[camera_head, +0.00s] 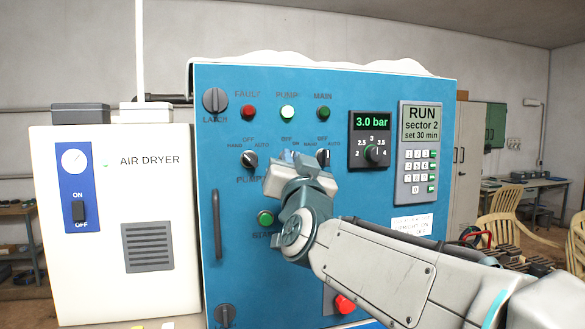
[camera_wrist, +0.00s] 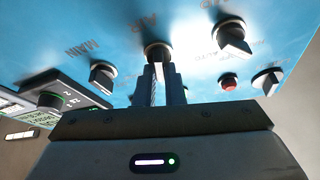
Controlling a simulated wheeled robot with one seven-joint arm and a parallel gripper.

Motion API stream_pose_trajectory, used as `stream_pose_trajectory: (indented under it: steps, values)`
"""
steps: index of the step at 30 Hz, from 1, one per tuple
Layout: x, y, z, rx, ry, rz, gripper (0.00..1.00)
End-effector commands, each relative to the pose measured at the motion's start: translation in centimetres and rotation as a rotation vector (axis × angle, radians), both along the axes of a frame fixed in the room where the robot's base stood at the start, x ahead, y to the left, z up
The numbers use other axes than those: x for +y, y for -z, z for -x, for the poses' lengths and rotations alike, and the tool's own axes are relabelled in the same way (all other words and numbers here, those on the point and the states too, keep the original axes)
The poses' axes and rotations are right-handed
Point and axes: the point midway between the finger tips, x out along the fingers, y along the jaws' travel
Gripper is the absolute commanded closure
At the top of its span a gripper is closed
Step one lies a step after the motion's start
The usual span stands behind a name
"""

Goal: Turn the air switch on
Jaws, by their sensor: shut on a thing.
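The air switch (camera_wrist: 157,49) is a round-based selector knob on the blue panel, with the lettering "AIR" beside it in the wrist view. My gripper (camera_wrist: 161,78) is shut on this knob, its two fingers on either side of the handle. The fingers hide most of the handle, so its exact position cannot be told. In the head view my gripper (camera_head: 291,160) reaches the panel at the middle of the selector row and covers the air switch there.
A selector (camera_head: 250,159) sits left of my gripper and another (camera_head: 323,157) close on its right. A green button (camera_head: 265,217) is just below. A pressure dial (camera_head: 375,154) and keypad (camera_head: 417,153) are further right. The air dryer (camera_head: 115,225) stands left.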

Motion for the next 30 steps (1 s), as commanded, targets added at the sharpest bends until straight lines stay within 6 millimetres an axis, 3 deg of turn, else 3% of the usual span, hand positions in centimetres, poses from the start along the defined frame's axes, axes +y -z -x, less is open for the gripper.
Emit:
stream_pose_trajectory:
  steps: [15,30]
  values:
    - [0.03,-0.19,0.00,0.109,0.001,-0.378,1.00]
    - [0.08,-0.06,0.02,0.143,-0.001,-0.494,1.00]
